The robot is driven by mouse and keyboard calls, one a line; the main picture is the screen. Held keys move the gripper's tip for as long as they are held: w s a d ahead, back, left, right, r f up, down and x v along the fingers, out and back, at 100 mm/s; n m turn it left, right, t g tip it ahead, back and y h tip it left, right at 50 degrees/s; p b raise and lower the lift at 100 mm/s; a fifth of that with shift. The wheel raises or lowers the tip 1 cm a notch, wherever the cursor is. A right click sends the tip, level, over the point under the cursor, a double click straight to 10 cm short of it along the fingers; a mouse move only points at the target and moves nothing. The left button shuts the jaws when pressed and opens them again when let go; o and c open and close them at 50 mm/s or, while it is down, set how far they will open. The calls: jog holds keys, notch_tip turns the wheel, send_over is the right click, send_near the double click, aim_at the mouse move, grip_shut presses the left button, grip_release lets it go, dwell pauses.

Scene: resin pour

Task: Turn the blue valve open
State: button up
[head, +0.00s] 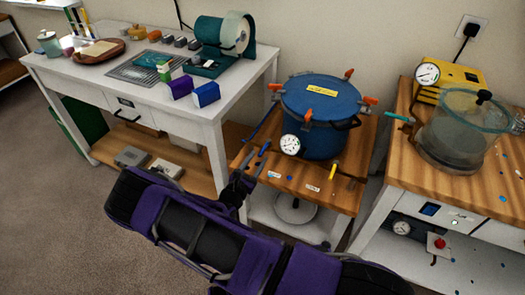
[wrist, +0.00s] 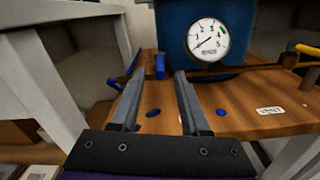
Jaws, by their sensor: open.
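The blue valve's handle (head: 265,147) shows at the left front of the wooden-topped stand, left of the pressure gauge. In the wrist view the blue handle (wrist: 160,66) stands upright just beyond my fingertips, lined up with the gap between them. My gripper (wrist: 160,78) is open and empty, and I see no contact with the handle. In the head view my gripper (head: 252,170) is at the stand's left front edge, just short of the handle. The valve's body and pipe joint are mostly hidden.
A blue pressure pot (head: 318,125) with orange clamps and a white gauge (head: 290,145) stands behind. A yellow-handled valve (head: 333,171) is to the right. The white workbench (head: 215,120) leg is close on the left. A glass chamber (head: 455,130) sits on the right bench.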

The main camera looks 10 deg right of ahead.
aim_at(267, 143)
jog(key=x, duration=0.5)
grip_shut()
dwell(1.4)
